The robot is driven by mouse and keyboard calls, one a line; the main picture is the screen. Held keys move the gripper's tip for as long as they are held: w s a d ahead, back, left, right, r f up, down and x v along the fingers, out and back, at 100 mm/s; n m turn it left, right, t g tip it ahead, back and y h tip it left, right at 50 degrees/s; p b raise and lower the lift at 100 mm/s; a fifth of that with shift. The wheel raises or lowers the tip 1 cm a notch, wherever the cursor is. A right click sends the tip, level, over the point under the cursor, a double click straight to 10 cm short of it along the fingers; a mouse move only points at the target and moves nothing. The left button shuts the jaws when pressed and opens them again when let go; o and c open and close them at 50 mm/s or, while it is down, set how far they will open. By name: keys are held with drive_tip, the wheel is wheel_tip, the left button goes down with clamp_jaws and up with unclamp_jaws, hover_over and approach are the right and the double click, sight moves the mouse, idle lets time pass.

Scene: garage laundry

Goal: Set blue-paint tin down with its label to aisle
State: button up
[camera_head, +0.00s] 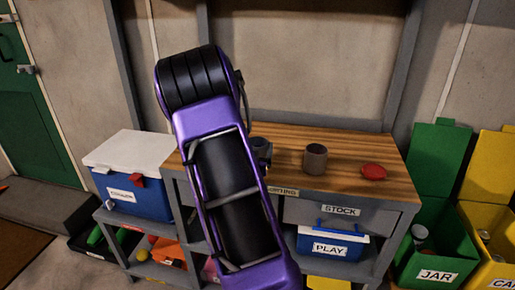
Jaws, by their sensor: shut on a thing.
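My purple and black arm covers the middle of the view. My gripper (262,147) shows only in part, as a dark grey-blue shape just right of the arm over the bench's left half. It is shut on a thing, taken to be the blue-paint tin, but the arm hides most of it. I cannot make out its label or whether it touches the wood. A plain grey-brown tin (315,159) stands upright on the wooden workbench (345,150), apart from the gripper and to its right; no label shows on it.
A red lid-like object (373,172) lies at the bench's right. A blue cooler (135,190) with a white lid stands left. Green JAR (437,250) and yellow bins (490,235) stand right. The bench's front right is clear.

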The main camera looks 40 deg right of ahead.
drive_tip(key=o, duration=1.3)
drive_tip(key=shift+f, duration=0.15)
drive_tip(key=shift+s+a, duration=0.15)
drive_tip(key=v, duration=1.1)
drive_tip(key=shift+s+a+r+p, duration=0.2)
drive_tip(key=shift+r+p, duration=0.05)
drive_tip(key=shift+p, duration=0.05)
